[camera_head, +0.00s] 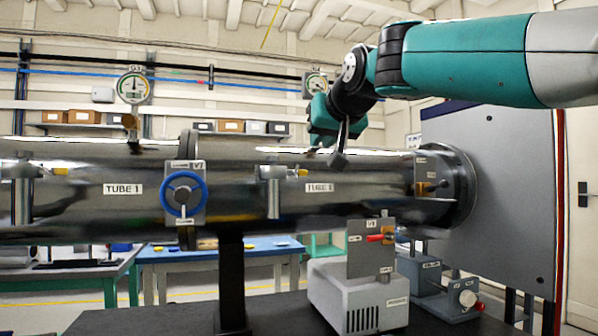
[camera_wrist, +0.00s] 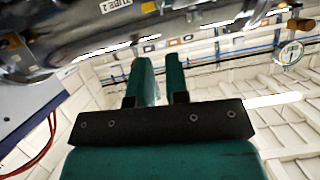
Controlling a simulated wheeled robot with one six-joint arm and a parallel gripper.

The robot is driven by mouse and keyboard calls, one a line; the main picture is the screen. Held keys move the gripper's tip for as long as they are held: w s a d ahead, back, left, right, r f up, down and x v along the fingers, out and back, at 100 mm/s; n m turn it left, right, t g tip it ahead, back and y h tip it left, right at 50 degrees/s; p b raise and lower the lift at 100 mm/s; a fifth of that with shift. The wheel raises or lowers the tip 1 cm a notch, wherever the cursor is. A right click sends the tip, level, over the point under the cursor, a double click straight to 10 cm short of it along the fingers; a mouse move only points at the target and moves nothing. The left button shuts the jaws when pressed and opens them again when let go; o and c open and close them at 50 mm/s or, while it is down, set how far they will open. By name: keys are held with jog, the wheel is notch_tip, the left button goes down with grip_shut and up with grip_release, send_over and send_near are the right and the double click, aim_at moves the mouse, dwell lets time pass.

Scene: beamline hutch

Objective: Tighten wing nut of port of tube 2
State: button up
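Tube 2 (camera_head: 345,207) is the right-hand part of a long shiny metal tube, with its name label on the side. It also shows at the top of the wrist view (camera_wrist: 180,35). My gripper (camera_head: 320,115) is above tube 2 in the head view, seen small and partly from behind. In the wrist view its two teal fingers (camera_wrist: 160,65) stand apart with a narrow gap and nothing visible held. I cannot make out tube 2's port or its wing nut; my gripper may hide them in the head view.
Tube 1 (camera_head: 80,190) continues left, past a blue handwheel (camera_head: 181,194). A brass fitting (camera_head: 130,121) stands on top of tube 1, below a round gauge (camera_head: 133,88). A large grey panel (camera_head: 510,200) stands at right. A grey box (camera_head: 350,295) sits on the dark tabletop.

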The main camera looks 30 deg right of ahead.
aim_at(296, 173)
jog(key=x, duration=1.3)
jog(key=shift+w+f+p, duration=0.2)
jog(key=shift+w+p, duration=0.15)
jog(key=shift+p, duration=0.1)
jog(key=shift+d, duration=0.1)
grip_shut()
